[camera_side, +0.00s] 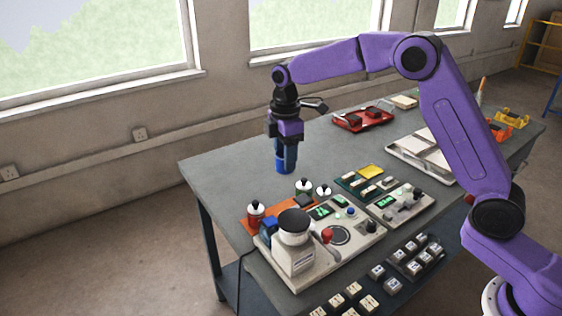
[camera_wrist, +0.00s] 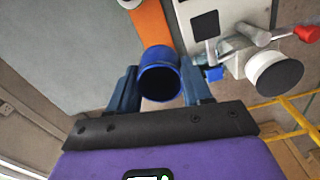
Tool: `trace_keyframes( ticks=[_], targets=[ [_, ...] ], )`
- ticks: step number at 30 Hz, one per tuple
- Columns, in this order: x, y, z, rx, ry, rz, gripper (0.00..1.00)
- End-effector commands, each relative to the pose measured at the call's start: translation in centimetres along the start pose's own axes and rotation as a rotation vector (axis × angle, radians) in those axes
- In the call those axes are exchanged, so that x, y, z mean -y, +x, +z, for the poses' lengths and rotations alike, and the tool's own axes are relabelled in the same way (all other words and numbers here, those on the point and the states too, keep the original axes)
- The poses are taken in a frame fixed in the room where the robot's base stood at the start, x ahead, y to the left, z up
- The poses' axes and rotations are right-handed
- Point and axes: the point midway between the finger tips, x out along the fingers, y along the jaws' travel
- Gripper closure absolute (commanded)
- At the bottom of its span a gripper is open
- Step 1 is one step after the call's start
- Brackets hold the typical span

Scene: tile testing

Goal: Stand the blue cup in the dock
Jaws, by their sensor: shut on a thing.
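The blue cup (camera_side: 286,165) is upright between the fingers of my gripper (camera_side: 287,148), above the table's left part in the side view. I cannot tell how high its base is. In the wrist view the cup (camera_wrist: 160,59) shows its round dark opening, with a finger of my gripper (camera_wrist: 160,85) on each side. My gripper is shut on it. I cannot tell for sure which thing is the dock.
Control panels (camera_side: 400,204), a red tray (camera_side: 363,119) and a white tray (camera_side: 408,147) fill the right. The grey table (camera_side: 225,165) is clear around the cup.

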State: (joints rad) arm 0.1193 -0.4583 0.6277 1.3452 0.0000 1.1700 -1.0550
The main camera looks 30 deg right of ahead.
Motion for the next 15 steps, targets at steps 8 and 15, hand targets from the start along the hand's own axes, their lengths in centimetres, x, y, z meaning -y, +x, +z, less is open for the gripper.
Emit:
trace_keyframes(
  ticks=[8,15],
  targets=[
    [3.2,-0.6,1.6,-0.001,0.021,0.002,0.87],
    [7.8,-0.7,4.0,-0.002,0.048,0.002,0.87]
  ],
)
